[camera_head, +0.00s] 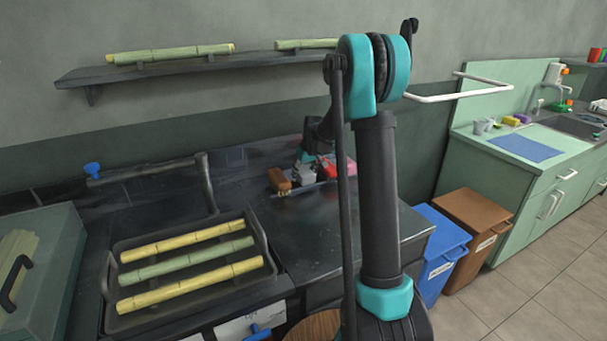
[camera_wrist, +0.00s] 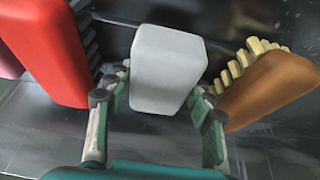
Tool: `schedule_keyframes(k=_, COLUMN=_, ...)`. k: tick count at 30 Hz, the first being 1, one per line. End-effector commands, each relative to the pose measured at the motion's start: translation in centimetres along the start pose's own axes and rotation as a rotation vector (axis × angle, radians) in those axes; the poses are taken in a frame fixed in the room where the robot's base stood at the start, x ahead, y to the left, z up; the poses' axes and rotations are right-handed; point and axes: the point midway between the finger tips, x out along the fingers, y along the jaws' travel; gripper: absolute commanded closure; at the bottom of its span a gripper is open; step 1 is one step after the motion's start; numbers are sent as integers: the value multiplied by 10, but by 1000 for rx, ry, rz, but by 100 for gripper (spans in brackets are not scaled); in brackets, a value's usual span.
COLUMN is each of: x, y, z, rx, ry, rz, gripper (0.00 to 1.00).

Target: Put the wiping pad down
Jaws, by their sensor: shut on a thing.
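The wiping pad (camera_wrist: 168,62) is a pale grey-white block in the middle of the wrist view. My gripper (camera_wrist: 158,97) is shut on it, with one finger on each side. Whether the pad's underside touches the counter cannot be told.
A brown brush (camera_wrist: 268,88) with pale bristles lies close right of the pad, and a red brush (camera_wrist: 45,50) with dark bristles close left. On the dark counter (camera_head: 345,222), a tray (camera_head: 190,285) holds sugarcane stalks. The counter front of the brushes is clear.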

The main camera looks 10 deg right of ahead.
Motion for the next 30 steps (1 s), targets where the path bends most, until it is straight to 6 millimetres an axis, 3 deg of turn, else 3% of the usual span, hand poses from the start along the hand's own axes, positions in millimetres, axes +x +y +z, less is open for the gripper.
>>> schedule_keyframes(k=14, x=10, y=0, z=4, rx=0, ry=0, rz=0, gripper=75)
schedule_keyframes(k=15, x=10, y=0, z=4, rx=0, ry=0, rz=0, gripper=43)
schedule_keyframes(k=19, x=10, y=0, z=4, rx=0, ry=0, rz=0, gripper=27)
schedule_keyframes(k=30, x=6, y=0, z=3, rx=0, ry=0, rz=0, gripper=27)
